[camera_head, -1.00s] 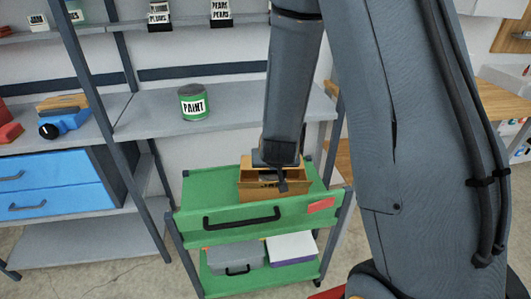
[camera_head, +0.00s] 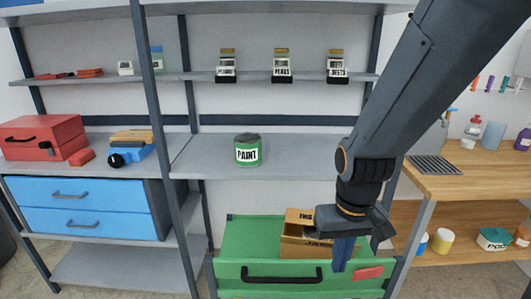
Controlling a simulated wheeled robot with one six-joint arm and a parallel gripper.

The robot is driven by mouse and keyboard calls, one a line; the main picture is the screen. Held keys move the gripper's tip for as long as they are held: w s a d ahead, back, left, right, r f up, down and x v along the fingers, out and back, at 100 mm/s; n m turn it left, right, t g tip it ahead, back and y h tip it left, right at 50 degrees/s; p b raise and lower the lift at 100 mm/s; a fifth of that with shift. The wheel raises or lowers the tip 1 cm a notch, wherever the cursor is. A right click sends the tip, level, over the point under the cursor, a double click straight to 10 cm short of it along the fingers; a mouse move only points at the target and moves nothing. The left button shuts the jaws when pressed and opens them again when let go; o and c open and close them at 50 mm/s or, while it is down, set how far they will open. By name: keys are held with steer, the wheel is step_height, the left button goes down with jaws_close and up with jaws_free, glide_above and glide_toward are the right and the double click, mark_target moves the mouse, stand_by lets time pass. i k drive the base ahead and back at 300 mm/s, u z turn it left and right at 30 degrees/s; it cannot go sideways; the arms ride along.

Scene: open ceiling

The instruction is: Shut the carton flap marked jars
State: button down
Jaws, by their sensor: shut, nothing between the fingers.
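The fingers are together and hold nothing. I cannot tell whether they touch the carton.
A green paint can (camera_head: 247,151) stands on the grey shelf behind. Several jars line the upper shelf. A wooden bench (camera_head: 470,175) is at the right.

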mark_target(284, 238)
steer(key=u, duration=0.05)
steer(key=k, duration=1.1)
steer(key=z, duration=0.75)
steer(key=i, duration=1.1)
steer(key=u, duration=0.55)
